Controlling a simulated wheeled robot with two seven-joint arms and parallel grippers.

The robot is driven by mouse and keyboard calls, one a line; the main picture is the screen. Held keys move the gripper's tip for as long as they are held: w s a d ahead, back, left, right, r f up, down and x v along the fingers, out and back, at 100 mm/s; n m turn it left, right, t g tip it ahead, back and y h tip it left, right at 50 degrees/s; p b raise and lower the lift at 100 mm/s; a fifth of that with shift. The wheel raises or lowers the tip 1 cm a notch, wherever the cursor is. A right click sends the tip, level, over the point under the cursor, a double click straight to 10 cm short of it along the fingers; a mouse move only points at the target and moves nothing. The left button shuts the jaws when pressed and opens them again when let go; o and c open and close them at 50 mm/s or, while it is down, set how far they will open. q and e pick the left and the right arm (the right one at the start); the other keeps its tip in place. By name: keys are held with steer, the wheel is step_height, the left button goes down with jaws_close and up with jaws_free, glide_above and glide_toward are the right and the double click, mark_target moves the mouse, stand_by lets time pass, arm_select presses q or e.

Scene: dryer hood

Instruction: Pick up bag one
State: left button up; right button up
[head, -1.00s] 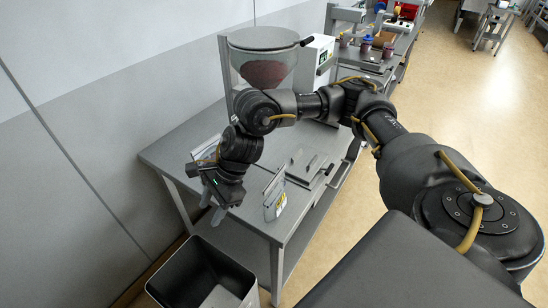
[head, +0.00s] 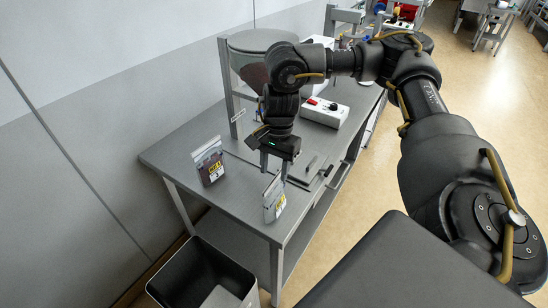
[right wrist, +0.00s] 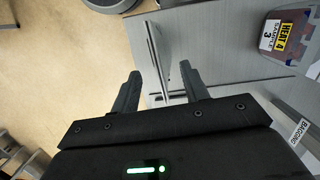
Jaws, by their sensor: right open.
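One bag (head: 210,167) is left of my right gripper in the head view; in the right wrist view this bag (right wrist: 285,38) reads "HEAT 4 SAMPLE 3". The other bag (head: 274,203) is near the table's front edge, its label too small to read. My right gripper (head: 274,172) is open, pointing down close above this second bag. In the right wrist view a thin upright edge (right wrist: 157,55), apparently this bag's top, shows between the open fingers (right wrist: 160,82). My left gripper is out of view.
An open grey bin (head: 205,275) stands below the table's front edge. A flat metal plate with a bar (head: 312,167) lies right of the gripper. A white box with a red switch (head: 325,112) and a hopper (head: 247,60) are behind.

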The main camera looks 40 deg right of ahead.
mark_target(275, 178)
steer(key=shift+a+f, duration=0.1)
steer(key=shift+f, duration=0.45)
steer(key=shift+s+f+p, duration=0.15)
steer(key=shift+p, duration=0.25)
step_height(275, 178, down, 4)
steer(key=shift+s+f+p, duration=0.15)
steer(key=shift+f+p, duration=0.05)
steer(key=shift+p, duration=1)
steer(key=shift+f, duration=0.25)
steer(key=shift+a, duration=0.15)
steer(key=shift+f+b, duration=0.25)
steer(key=shift+b, duration=0.15)
steer(key=shift+c, duration=0.2)
jaws_close()
